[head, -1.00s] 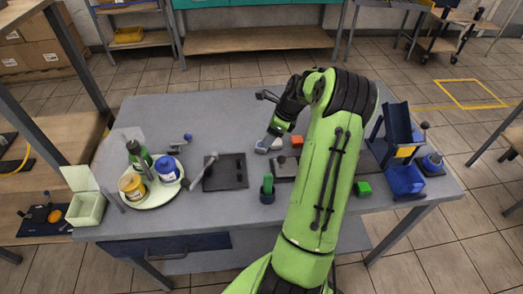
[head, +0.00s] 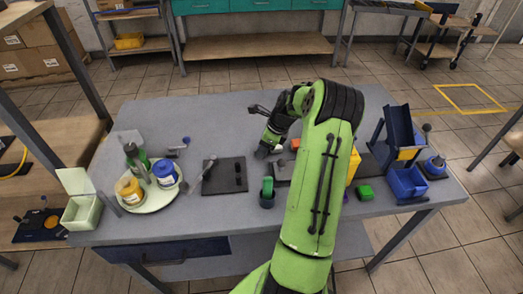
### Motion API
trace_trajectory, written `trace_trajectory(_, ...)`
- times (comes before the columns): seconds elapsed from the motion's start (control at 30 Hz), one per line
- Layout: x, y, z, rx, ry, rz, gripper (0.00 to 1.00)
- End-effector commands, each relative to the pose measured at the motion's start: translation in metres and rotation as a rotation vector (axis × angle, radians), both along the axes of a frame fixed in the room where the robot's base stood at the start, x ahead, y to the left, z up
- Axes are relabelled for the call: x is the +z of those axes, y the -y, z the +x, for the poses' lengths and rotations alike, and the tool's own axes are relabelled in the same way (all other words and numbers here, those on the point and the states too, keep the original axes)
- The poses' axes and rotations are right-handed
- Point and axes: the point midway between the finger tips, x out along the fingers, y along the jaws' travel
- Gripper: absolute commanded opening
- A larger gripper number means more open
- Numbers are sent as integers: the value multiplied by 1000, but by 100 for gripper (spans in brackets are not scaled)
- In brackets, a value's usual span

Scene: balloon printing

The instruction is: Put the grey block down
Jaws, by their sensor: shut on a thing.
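My gripper (head: 264,152) is low over the grey table (head: 225,120), right of the dark square plate (head: 225,175). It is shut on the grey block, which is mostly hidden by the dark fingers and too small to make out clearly. I cannot tell whether the block touches the table. An orange block (head: 295,144) lies just right of the gripper, partly beside my arm.
A green-topped item in a dark cup (head: 267,198) stands in front of the gripper. A green block (head: 365,192), a blue bin (head: 407,183) and a yellow object (head: 353,166) are to the right. A round tray (head: 150,202) with bottles is left. The table's back left is clear.

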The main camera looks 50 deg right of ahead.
Motion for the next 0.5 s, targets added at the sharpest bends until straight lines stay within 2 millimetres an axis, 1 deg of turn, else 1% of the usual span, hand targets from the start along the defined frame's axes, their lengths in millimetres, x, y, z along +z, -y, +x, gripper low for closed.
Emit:
trace_trajectory(0.07, 0, 0, -1, -1, -1, 1, 8)
trace_trajectory(0.17, 10, 0, 0, -1, -1, -1, 8)
trace_trajectory(0.4, 72, 1, 0, -1, 1, -2, 8)
trace_trajectory(0.5, 91, 1, 0, -1, 0, -2, 8)
